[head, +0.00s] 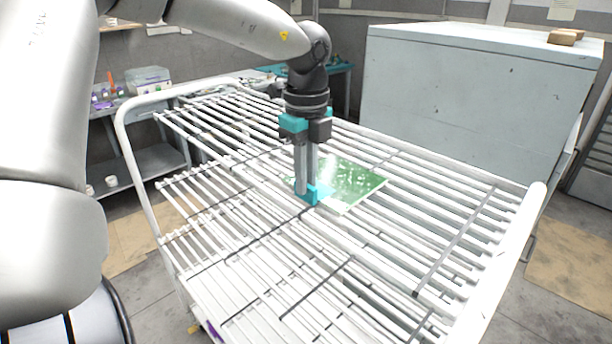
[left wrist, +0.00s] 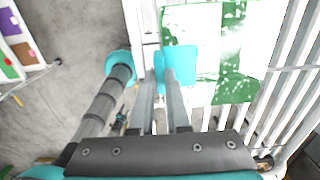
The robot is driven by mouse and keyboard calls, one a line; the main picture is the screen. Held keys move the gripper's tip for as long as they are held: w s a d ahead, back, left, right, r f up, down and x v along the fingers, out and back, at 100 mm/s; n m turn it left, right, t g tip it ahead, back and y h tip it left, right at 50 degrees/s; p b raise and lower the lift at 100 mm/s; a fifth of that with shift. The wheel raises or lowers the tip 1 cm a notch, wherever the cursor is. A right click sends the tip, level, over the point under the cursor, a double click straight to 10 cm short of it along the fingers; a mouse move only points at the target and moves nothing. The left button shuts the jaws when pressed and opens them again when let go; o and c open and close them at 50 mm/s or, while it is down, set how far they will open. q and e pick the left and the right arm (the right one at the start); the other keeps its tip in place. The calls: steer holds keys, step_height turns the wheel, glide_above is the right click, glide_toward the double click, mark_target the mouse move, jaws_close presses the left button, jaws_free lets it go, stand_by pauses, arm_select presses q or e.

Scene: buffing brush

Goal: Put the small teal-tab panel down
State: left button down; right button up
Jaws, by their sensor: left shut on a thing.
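The small panel (head: 352,184) is green with white patches and has a teal tab (head: 318,194) at its near left edge. It lies flat at, or just above, the white slatted rack (head: 440,215); I cannot tell whether it touches the slats. My left gripper (head: 308,192) points straight down and is shut on the teal tab. In the left wrist view the panel (left wrist: 232,88) extends beyond the fingers, and the tab (left wrist: 177,60) sits at the fingertips (left wrist: 163,78). My right gripper is not in view.
The rack has a raised white tube rail (head: 150,190) on the left and another (head: 500,270) on the right. Bare slats surround the panel. A large pale cabinet (head: 470,95) stands behind the rack. A grey shelf bench (head: 150,160) stands at the back left.

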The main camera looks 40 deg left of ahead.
arm_select(q)
steer(key=shift+f, duration=0.2)
steer(key=c, duration=0.9)
jaws_free()
steer(key=shift+r, duration=0.1)
steer(key=shift+r+p, duration=0.25)
steer(key=shift+p, duration=0.05)
step_height(320, 180, up, 12)
steer(key=b, duration=0.1)
steer(key=shift+f, duration=0.1)
